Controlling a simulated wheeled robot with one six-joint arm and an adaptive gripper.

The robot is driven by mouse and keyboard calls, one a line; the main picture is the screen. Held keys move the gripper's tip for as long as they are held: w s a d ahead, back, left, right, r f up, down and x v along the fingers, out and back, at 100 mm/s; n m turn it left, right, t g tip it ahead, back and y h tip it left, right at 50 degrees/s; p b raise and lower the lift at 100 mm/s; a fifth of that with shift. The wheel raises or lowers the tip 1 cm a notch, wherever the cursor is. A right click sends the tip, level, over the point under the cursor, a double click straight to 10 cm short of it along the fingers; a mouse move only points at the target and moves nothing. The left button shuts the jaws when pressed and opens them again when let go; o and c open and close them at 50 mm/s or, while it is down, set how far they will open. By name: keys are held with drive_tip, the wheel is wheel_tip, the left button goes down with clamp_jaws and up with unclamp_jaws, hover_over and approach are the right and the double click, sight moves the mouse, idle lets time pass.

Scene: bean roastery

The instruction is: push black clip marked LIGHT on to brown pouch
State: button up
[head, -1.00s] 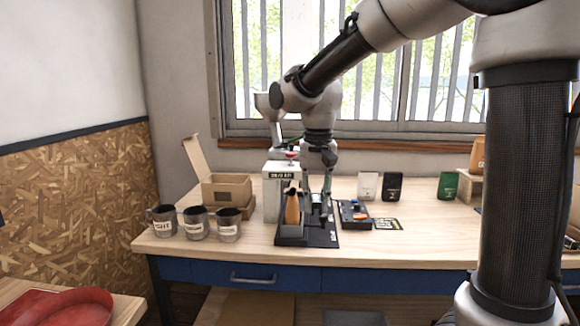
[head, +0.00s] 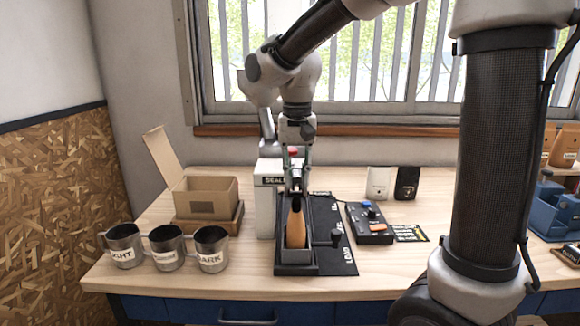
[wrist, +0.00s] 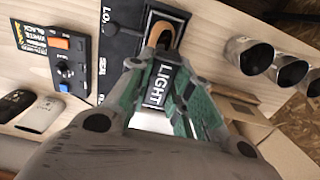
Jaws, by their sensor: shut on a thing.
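The brown pouch (head: 296,228) stands upright in a dark holder (head: 297,256) on the black plate of the sealing station. My gripper (head: 296,185) is directly above the pouch, pointing down. It is shut on the black clip marked LIGHT (wrist: 158,85), whose label shows between the fingers in the wrist view. In that view the pouch (wrist: 162,28) shows just beyond the clip. A dark shape sits at the pouch's top in the head view; I cannot tell whether the clip touches the pouch.
The white sealer (head: 267,212) stands close left of the pouch. A black knob (head: 337,236) and a control box (head: 368,223) are to the right. Several labelled mugs (head: 167,248) and an open carton (head: 208,196) stand left. White (head: 378,183) and black (head: 406,183) pouches stand behind.

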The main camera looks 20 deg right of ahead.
drive_tip(key=shift+w+f, duration=0.1)
drive_tip(key=shift+f, duration=2.2)
drive_tip(key=shift+f, duration=1.05)
idle(0.6)
drive_tip(key=o, duration=0.8)
drive_tip(key=shift+o, duration=0.3)
drive_tip(key=o, duration=0.4)
drive_tip(key=shift+r, duration=0.15)
drive_tip(key=shift+r, duration=3.4)
